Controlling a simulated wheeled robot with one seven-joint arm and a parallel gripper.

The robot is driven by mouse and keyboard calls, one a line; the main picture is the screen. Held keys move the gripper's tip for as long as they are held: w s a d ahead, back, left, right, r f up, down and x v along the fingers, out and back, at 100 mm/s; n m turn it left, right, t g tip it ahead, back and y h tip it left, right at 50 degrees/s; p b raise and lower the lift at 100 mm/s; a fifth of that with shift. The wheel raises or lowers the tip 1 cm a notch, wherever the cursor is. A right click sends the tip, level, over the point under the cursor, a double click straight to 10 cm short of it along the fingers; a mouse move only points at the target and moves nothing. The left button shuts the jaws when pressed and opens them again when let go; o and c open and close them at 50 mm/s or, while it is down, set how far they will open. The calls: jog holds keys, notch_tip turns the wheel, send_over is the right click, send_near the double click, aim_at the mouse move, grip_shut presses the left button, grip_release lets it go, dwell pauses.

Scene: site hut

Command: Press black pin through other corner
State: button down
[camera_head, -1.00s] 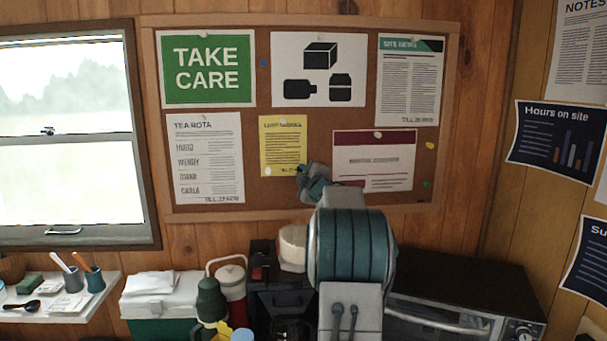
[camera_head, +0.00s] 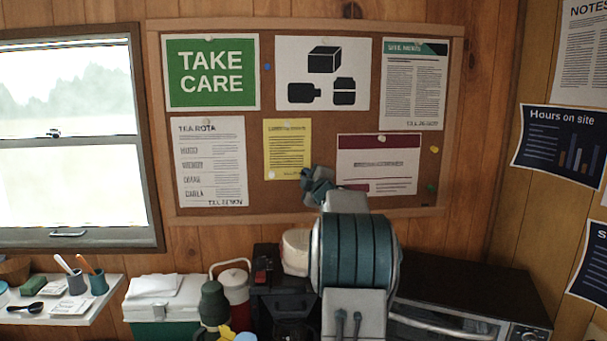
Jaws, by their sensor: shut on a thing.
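My gripper (camera_head: 308,176) is up at the cork board (camera_head: 300,203), by the lower right corner of the yellow sheet (camera_head: 287,147). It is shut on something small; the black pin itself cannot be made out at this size. The white notice with a maroon band (camera_head: 377,172) hangs just right of my gripper, and its lower left part is behind my arm. A pale pin (camera_head: 382,138) sits at that notice's top middle. Whether the held thing touches the sheet or board cannot be told.
Other sheets fill the board's top and left. Below stand a cooler (camera_head: 165,298), a red and white jug (camera_head: 234,291), a coffee machine (camera_head: 272,290) and an oven (camera_head: 465,300).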

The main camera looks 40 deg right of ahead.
jog(key=c, duration=1.4)
grip_release()
jog(key=shift+o, duration=0.2)
jog(key=shift+s, duration=0.1)
jog(key=b+v, duration=0.3)
jog(key=v, duration=1)
jog(key=shift+s+b, duration=0.3)
jog(key=shift+b, duration=0.05)
jog(key=shift+a, duration=0.1)
